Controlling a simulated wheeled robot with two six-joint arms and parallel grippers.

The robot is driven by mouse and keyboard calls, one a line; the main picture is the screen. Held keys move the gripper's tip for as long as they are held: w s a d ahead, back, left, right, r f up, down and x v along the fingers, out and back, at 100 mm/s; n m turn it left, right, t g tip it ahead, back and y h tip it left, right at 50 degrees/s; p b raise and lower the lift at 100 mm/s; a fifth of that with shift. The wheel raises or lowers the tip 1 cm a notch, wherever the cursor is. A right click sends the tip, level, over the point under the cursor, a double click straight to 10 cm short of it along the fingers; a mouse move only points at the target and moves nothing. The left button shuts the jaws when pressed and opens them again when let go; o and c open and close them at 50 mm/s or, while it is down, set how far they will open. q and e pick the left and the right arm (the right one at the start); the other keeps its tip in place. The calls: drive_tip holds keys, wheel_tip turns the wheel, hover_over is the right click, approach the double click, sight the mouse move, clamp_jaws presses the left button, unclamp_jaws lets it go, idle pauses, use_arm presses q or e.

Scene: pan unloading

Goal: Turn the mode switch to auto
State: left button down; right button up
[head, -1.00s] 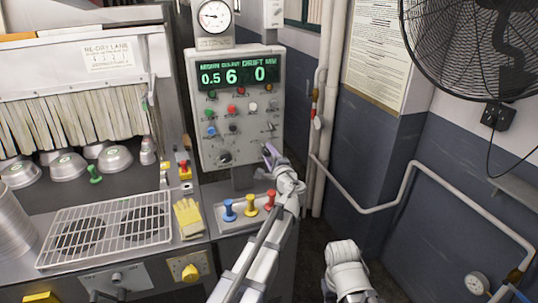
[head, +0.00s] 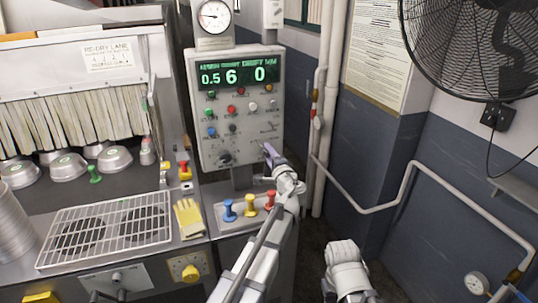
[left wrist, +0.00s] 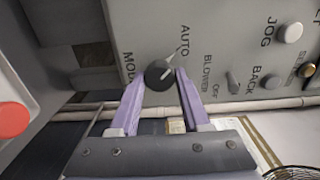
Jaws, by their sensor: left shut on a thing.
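The mode switch is a round black knob (left wrist: 158,75) with a white pointer mark, on the grey control panel (head: 205,95). In the left wrist view, the words MODE and AUTO are printed near it. The pointer mark slants up and right, roughly towards the tick by AUTO; its exact setting is hard to tell. My left gripper (left wrist: 162,80) has its two purple fingers closed on either side of the knob. In the head view, my left gripper (head: 268,150) is at the panel's lower right and hides the knob. My right gripper does not show.
A metal toggle (left wrist: 232,82) labelled BLOWER OFF sits close to the knob. Below the panel stand blue (head: 229,210), yellow (head: 250,205) and red (head: 270,200) plungers. A yellow glove (head: 188,218) and a wire rack (head: 105,232) lie left. Pipes run along the wall at right.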

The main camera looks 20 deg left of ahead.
use_arm(q)
drive_tip(key=shift+c, duration=2)
unclamp_jaws()
drive_tip(key=v, duration=0.7)
drive_tip(key=shift+s+d, duration=0.2)
drive_tip(key=shift+s, duration=0.15)
drive_tip(key=shift+f, duration=0.1)
drive_tip(key=s+f+n+g+h, duration=0.2)
drive_tip(key=s+f+n+g, duration=0.5)
drive_tip(key=s+f, duration=0.6)
drive_tip(key=s+d+f+g+h, duration=0.3)
drive_tip(key=s+d, duration=0.3)
drive_tip(key=s, duration=0.2)
drive_tip(key=s+d+f+g+h, duration=0.3)
drive_tip(key=s+d+f+g, duration=0.2)
drive_tip(key=s, duration=0.4)
drive_tip(key=shift+d+f+h, duration=0.35)
drive_tip(key=shift+d+h, duration=0.05)
drive_tip(key=shift+d, duration=0.2)
